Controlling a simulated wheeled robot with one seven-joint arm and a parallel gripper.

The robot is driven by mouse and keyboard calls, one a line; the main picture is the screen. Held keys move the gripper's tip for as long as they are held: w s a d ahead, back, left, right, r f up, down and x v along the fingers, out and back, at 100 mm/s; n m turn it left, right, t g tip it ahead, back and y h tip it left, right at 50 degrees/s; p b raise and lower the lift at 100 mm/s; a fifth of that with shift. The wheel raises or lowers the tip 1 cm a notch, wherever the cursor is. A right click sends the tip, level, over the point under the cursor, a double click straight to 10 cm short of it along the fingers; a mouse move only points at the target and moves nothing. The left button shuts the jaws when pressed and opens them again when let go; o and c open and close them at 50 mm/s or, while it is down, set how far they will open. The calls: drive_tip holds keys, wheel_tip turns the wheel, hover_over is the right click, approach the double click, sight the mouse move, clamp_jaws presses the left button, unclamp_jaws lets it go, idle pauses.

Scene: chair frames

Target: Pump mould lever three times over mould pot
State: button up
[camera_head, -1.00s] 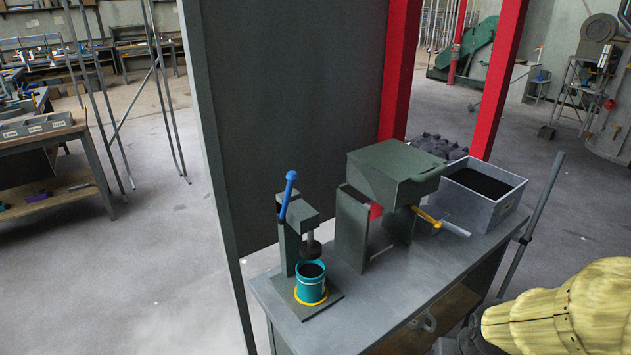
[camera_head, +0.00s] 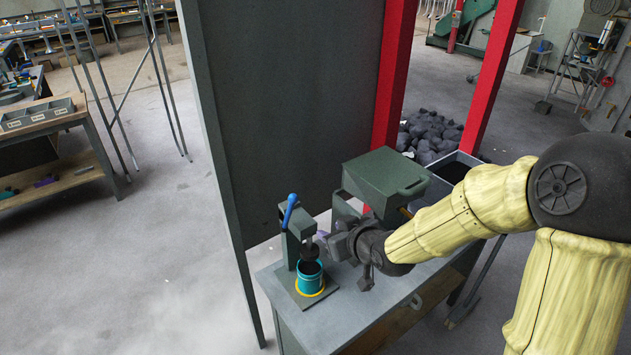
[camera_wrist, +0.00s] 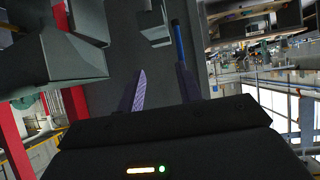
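The mould lever (camera_head: 289,210) is a blue handle with a round knob, standing up and slightly tilted on a grey press (camera_head: 291,246). It also shows in the wrist view (camera_wrist: 178,42), beyond the fingers and near the right one. The teal mould pot (camera_head: 310,278) with dark contents sits in a yellow ring under the press's black ram. My gripper (camera_head: 323,238) is just right of the press, lower than the lever knob. In the wrist view my gripper (camera_wrist: 161,80) has its two fingers apart with nothing between them. In the head view its fingertips are hard to make out.
A green-grey hopper box (camera_head: 384,180) stands on the bench (camera_head: 300,323) behind my forearm. A grey bin (camera_head: 448,163) is farther back, partly hidden. A dark upright panel (camera_head: 290,110) and red posts (camera_head: 394,75) stand behind the bench. The left floor is open.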

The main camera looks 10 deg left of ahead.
sight(296, 200)
drive_tip(key=a+r+y+p, duration=0.1)
drive_tip(key=a+r+y, duration=0.1)
drive_tip(key=a+r, duration=0.2)
drive_tip(key=shift+w+a+r+n, duration=0.25)
drive_tip(key=shift+r+n, duration=0.15)
drive_tip(key=shift+r, duration=0.4)
drive_tip(key=shift+w+f+t, duration=0.1)
drive_tip(key=shift+t, duration=0.2)
drive_tip(key=b+x, duration=0.1)
drive_tip(key=x, duration=0.6)
drive_tip(key=shift+a, duration=0.25)
drive_tip(key=shift+w+a, duration=0.15)
drive_tip(key=shift+c, duration=0.5)
drive_tip(key=shift+f, duration=0.1)
drive_tip(key=c, duration=0.4)
